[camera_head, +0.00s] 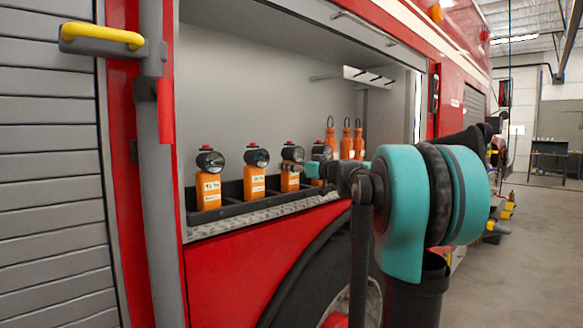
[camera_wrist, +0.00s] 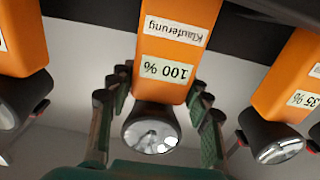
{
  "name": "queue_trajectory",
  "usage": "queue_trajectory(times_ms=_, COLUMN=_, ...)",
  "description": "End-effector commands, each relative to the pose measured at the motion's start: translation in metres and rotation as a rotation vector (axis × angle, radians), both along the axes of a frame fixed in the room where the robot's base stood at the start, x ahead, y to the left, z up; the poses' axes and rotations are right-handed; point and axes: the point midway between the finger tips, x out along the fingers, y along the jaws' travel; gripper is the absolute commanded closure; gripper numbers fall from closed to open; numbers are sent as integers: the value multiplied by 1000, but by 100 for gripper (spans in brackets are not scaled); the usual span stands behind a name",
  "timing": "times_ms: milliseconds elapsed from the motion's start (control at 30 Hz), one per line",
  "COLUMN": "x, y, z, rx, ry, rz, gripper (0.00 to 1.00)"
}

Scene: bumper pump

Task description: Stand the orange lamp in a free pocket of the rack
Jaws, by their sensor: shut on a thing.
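The orange lamp (camera_wrist: 180,50) with a "100 %" label and a dark round head is between the fingers of my gripper (camera_wrist: 160,92) in the wrist view, which shows it upside down. The gripper is shut on it. In the head view this appears to be the third lamp (camera_head: 290,182) from the left, upright at the black rack (camera_head: 228,203). Its base lines up with its neighbours' bases. Whether it is fully down in a pocket cannot be told. My arm hides the rack's right end, so free pockets there cannot be judged.
Similar orange lamps stand on the left (camera_head: 208,190) and beside it (camera_head: 255,184); another (camera_head: 318,152) is partly hidden on the right. Neighbours flank the held lamp closely in the wrist view. Orange things with loops (camera_head: 346,143) stand farther right.

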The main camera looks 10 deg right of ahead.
Motion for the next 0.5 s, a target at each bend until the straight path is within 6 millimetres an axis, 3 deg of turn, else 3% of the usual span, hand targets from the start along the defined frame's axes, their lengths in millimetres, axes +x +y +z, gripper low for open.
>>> queue_trajectory(times_ms=167, x=0, y=0, z=-1, rx=1, ry=0, rz=0, gripper=100)
queue_trajectory(times_ms=200, x=0, y=0, z=-2, rx=0, ry=0, rz=0, gripper=48)
queue_trajectory(times_ms=333, x=0, y=0, z=-1, rx=0, ry=0, rz=0, gripper=32)
queue_trajectory(times_ms=500, x=0, y=0, z=-1, rx=0, ry=0, rz=0, gripper=30)
